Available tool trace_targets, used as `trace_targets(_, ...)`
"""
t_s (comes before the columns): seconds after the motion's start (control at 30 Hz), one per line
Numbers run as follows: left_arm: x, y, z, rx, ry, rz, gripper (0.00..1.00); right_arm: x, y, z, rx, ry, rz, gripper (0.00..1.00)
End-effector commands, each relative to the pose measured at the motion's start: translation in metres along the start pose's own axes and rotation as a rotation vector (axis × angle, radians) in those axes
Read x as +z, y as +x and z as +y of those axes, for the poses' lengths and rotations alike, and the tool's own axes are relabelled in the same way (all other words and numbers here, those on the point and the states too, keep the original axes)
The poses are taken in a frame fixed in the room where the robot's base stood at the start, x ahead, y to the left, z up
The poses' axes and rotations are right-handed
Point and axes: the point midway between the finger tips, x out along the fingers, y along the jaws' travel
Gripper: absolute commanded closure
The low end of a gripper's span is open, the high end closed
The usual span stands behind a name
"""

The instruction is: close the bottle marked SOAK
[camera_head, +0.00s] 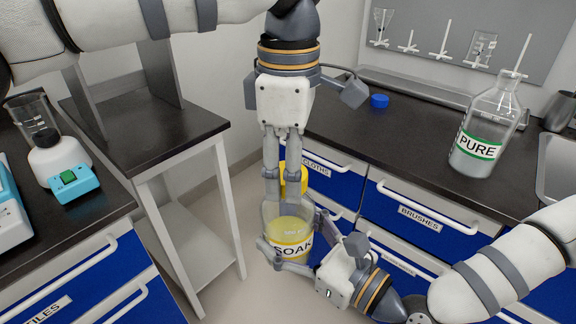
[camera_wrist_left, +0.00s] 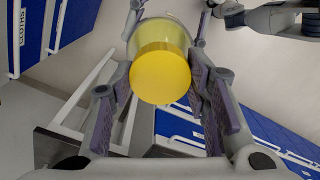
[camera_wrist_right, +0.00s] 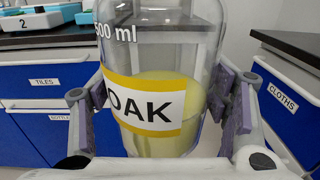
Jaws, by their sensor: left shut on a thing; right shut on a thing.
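The SOAK bottle is clear glass with yellowish liquid and a yellow-edged label (camera_head: 292,249). It is held upright off the counters, and its body fills the right wrist view (camera_wrist_right: 165,90). My right gripper (camera_head: 295,243) is shut around its body. My left gripper (camera_head: 282,183) points down from above, shut on a yellow cap (camera_head: 297,178). The cap shows between the fingers in the left wrist view (camera_wrist_left: 160,77), in line with the bottle. The cap is at the bottle's mouth; I cannot tell whether it touches, as fingers partly hide the neck.
The PURE bottle (camera_head: 485,130) with a rod in it stands on the right counter (camera_head: 400,145). A blue cap (camera_head: 379,100) lies at that counter's back. A flask (camera_head: 55,155) and a turquoise device (camera_head: 72,185) are on the left counter. Blue drawers are close behind the bottle.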

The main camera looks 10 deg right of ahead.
Motion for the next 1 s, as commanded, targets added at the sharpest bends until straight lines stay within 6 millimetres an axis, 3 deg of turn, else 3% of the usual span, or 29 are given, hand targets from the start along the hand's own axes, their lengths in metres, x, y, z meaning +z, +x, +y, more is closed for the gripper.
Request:
trace_targets(0.1,0.0,0.0,0.001,0.003,0.341,0.001,0.91,0.002,0.0,0.001,0.003,-0.002,-0.006,1.0)
trace_targets(0.17,0.0,0.0,0.0,0.003,0.468,0.001,0.91,0.002,0.0,0.001,0.004,-0.002,-0.006,1.0)
trace_targets(0.33,-0.001,-0.001,0.001,0.004,0.504,0.003,0.91,0.003,0.0,0.001,0.004,-0.002,-0.006,1.0)
trace_targets(0.37,-0.001,-0.001,0.001,0.004,0.504,0.003,0.53,0.003,0.0,0.001,0.004,-0.002,-0.006,1.0)
trace_targets(0.43,-0.001,-0.001,0.001,0.004,0.503,0.003,0.37,0.003,0.0,0.001,0.004,-0.002,-0.006,1.0)
trace_targets(0.47,-0.001,0.0,0.0,0.003,0.503,0.003,0.34,0.002,0.0,0.001,0.003,-0.002,-0.006,1.0)
trace_targets(0.77,0.0,-0.002,0.0,0.003,0.503,0.002,0.34,0.002,0.0,0.001,0.002,-0.002,-0.005,1.0)
trace_targets(0.87,0.0,-0.011,0.001,0.004,0.501,0.003,0.34,0.002,0.0,0.0,0.001,-0.002,-0.005,1.0)
trace_targets(1.0,0.0,-0.042,0.001,0.007,0.5,0.003,0.34,0.002,0.0,0.0,0.001,-0.002,-0.006,1.0)
